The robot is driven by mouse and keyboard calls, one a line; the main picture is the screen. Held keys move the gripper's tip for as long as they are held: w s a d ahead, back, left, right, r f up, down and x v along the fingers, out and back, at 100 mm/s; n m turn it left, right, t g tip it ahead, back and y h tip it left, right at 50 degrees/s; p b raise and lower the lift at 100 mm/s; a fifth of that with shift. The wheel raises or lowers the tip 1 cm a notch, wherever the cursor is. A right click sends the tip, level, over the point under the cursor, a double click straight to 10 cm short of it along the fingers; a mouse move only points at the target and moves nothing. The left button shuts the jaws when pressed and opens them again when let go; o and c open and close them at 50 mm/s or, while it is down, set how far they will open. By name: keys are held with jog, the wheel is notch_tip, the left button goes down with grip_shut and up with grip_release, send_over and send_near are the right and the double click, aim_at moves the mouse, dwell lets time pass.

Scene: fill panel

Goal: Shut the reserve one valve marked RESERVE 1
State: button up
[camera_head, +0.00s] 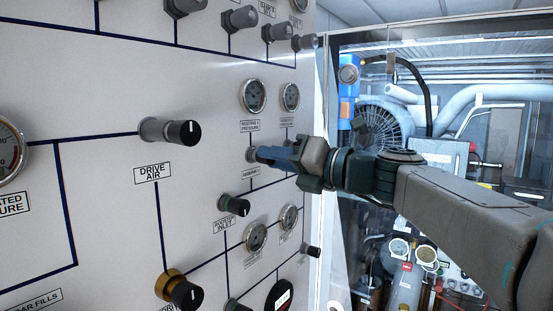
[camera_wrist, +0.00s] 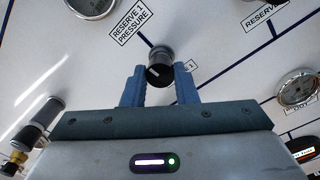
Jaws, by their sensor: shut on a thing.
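The reserve one valve is a black knob (camera_wrist: 160,54) with a grey collar on the white panel. In the wrist view it sits between the two blue fingers of my gripper (camera_wrist: 159,76), which is shut on it.
The RESERVE 1 PRESSURE gauge (camera_head: 253,95) is above the valve.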

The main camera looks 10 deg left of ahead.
jog(key=shift+m, duration=0.6)
jog(key=shift+f, duration=0.1)
jog(key=o, duration=1)
jog(key=shift+d, duration=0.1)
jog(key=b+v, duration=0.3)
jog(key=v, duration=1)
jog(key=shift+s+d+b, duration=0.2)
jog(key=shift+d+b, duration=0.1)
jog(key=shift+b, duration=0.1)
